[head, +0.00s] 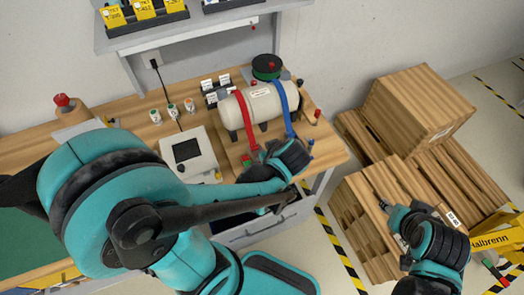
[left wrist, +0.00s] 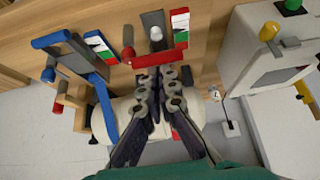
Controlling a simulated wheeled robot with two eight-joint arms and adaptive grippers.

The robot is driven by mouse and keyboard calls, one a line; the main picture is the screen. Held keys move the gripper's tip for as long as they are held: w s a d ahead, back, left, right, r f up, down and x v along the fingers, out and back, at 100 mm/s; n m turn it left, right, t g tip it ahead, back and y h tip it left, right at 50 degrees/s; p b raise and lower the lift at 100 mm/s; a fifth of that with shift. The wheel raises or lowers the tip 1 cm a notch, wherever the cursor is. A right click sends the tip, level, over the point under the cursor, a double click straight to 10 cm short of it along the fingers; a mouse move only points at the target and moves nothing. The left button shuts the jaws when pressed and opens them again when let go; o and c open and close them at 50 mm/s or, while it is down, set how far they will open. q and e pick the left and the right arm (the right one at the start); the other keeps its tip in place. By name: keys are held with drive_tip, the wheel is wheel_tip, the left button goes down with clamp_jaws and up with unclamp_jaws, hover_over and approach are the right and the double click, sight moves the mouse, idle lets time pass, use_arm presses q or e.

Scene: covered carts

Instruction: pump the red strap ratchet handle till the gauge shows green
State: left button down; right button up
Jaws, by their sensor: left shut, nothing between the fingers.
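A cream tank (head: 262,103) lies on the bench with a red strap (head: 243,118) and a blue strap (head: 282,108) around it. In the left wrist view the red ratchet handle (left wrist: 160,57) lies crosswise below a gauge plate (left wrist: 180,28) with green, white and red parts; I cannot make out its reading. My left gripper (left wrist: 157,75) is shut and empty, its fingertips right at the red handle; I cannot tell whether they touch. The blue ratchet handle (left wrist: 85,62) and its gauge (left wrist: 97,42) are to the left. My right gripper (head: 380,202) is over the crates, its fingers too small to judge.
A white box with a dark screen (head: 188,152) stands left of the tank.

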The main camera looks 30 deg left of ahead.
use_arm(q)
drive_tip(key=shift+s+d+f+t+y+b, duration=0.4)
drive_tip(key=shift+f+b, duration=0.75)
drive_tip(key=shift+b, duration=0.4)
drive_tip(key=shift+s+d+f+t+y+b, duration=0.4)
drive_tip(key=shift+d+f+b, duration=0.15)
drive_tip(key=shift+f+b, duration=0.8)
drive_tip(key=shift+s+d+f+t+y+b, duration=0.4)
drive_tip(key=shift+f+b, duration=0.6)
drive_tip(key=shift+b, duration=0.7)
drive_tip(key=shift+f, duration=0.1)
